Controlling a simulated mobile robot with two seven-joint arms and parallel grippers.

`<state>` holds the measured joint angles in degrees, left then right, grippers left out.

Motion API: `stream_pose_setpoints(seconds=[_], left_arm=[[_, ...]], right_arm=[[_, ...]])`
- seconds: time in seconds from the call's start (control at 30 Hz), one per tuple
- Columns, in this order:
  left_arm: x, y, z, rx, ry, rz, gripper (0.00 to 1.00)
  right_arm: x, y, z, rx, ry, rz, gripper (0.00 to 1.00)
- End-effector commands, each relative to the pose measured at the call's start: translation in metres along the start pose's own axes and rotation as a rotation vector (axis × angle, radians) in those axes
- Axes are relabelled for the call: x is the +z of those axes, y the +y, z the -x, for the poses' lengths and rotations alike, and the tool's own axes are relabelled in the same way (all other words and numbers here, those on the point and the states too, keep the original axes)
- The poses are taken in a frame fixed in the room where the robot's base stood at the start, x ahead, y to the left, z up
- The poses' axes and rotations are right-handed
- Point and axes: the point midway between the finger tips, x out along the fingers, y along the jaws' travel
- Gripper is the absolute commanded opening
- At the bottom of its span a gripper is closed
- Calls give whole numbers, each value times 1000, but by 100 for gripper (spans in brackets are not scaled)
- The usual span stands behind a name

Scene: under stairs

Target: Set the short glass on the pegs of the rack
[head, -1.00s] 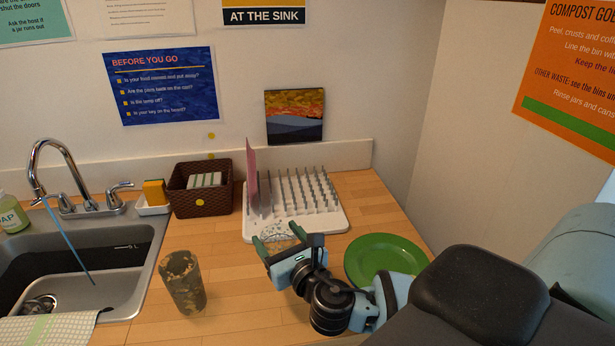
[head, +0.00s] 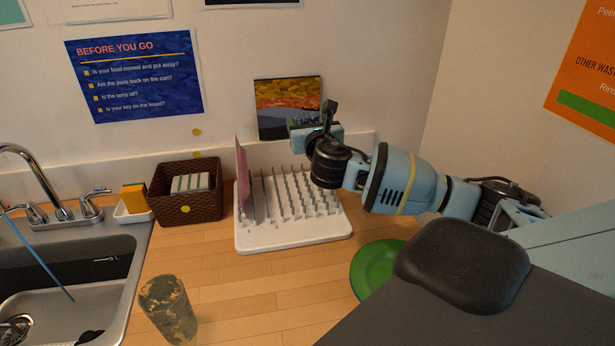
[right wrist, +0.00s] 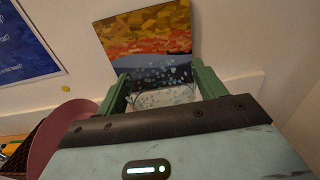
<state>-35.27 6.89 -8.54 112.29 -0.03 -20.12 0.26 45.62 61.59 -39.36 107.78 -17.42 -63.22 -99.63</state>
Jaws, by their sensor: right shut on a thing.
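The white rack (head: 290,238) with rows of grey pegs stands on the wooden counter. My right gripper (head: 316,132) is raised over the back right of the rack, in front of the wall. In the right wrist view, its green fingers (right wrist: 160,88) are shut on the short glass (right wrist: 165,96), a clear glass with pale speckles. In the head view the gripper hides the glass, so its height over the pegs cannot be told. My left gripper is not in view.
A pink plate (head: 242,170) stands upright at the rack's left. A brown basket (head: 187,208) is beside it. A taller patterned glass (head: 168,310) stands by the sink (head: 60,270). A green plate (head: 375,265) lies right of the rack. A picture (head: 287,100) leans behind.

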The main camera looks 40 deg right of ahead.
Motion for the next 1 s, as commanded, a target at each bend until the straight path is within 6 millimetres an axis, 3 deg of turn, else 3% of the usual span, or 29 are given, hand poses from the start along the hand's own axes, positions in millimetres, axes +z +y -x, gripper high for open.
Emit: stream_pose_setpoints(seconds=[0.23, 0.53, 0.8, 1.0], left_arm=[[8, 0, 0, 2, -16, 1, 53], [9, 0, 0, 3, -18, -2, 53], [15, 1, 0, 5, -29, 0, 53], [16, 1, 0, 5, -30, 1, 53]], right_arm=[[-40, 2, 0, 1, 4, 3, 7], [-50, 2, 0, 2, 0, 0, 7], [-90, 3, 0, 1, 3, 3, 7], [-97, 3, 0, 2, -2, 0, 7]])
